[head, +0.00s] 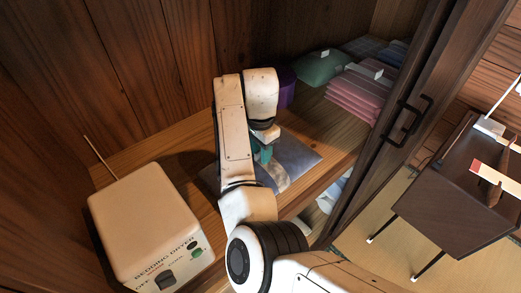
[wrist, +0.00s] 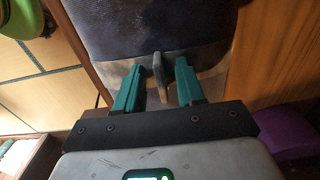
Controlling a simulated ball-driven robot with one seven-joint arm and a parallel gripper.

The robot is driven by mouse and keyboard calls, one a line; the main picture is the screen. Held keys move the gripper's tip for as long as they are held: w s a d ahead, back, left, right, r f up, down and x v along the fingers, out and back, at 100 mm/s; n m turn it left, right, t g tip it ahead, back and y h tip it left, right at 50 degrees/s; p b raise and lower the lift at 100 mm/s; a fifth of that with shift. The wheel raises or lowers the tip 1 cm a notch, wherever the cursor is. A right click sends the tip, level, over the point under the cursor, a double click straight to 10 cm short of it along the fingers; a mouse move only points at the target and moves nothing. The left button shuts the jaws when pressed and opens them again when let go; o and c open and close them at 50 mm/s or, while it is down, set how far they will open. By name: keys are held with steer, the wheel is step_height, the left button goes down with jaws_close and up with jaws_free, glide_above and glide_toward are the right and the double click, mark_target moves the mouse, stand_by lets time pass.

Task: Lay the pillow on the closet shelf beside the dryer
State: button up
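The pillow (head: 296,158) is blue-grey with a beige band. It lies flat on the wooden closet shelf (head: 150,150), to the right of the cream bedding dryer (head: 150,225), with a strip of bare shelf between them. My arm hides part of the pillow. My gripper (head: 264,154) points down over it. In the wrist view, the teal fingers of my gripper (wrist: 160,68) stand apart at the beige edge of the pillow (wrist: 150,22). A small upright tab (wrist: 160,72) on the pillow is between the fingers, with visible gaps on both sides.
Behind the pillow are a purple round item (head: 287,88), a green cushion (head: 318,67) and folded pink cloths (head: 355,92). A dark sliding door frame (head: 405,115) bounds the shelf on the right. A dark low table (head: 455,190) stands outside on the tatami.

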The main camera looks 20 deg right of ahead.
step_height(320, 180, up, 12)
steer(key=shift+p, duration=0.3)
steer(key=s+d+f+n+t+h, duration=0.1)
steer(key=s+d+f+n+h, duration=0.3)
steer(key=s+d+f, duration=1.05)
steer(key=s+a+f+n+y, duration=0.1)
steer(key=s+a+f+n, duration=0.1)
steer(key=s, duration=0.6)
steer(key=s+a+f+n+y, duration=0.1)
steer(key=s+a+f+n, duration=0.1)
steer(key=s, duration=0.6)
steer(key=s+a+f+n+y, duration=0.1)
steer(key=s+a+f+n, duration=0.1)
steer(key=s+f+n, duration=0.2)
steer(key=s+n, duration=0.2)
steer(key=s, duration=0.2)
steer(key=shift+a+y, duration=0.35)
steer(key=shift+y, duration=0.05)
steer(key=shift+f, duration=0.15)
